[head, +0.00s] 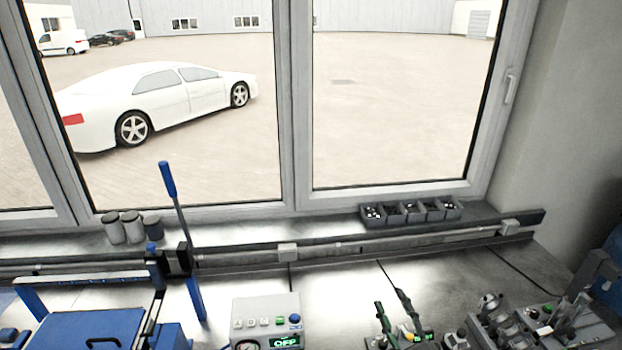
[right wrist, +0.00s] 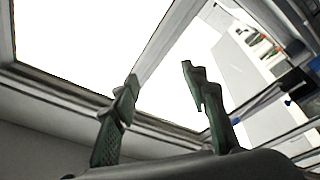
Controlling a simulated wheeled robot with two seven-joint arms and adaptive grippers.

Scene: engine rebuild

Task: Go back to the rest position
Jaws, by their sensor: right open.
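My right gripper (head: 396,310) shows low in the head view, right of the middle. Its two dark green fingers stand apart and point upward, with nothing between them. In the right wrist view the same two fingers (right wrist: 160,92) are spread wide and empty, in front of a bright window. My left gripper does not show in either view.
A grey control box (head: 266,318) with a green display stands on the metal bench, left of my right gripper. A blue press with a lever (head: 168,180) is at the left. Fixtures (head: 540,318) stand at the right. Small bins (head: 410,212) line the windowsill.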

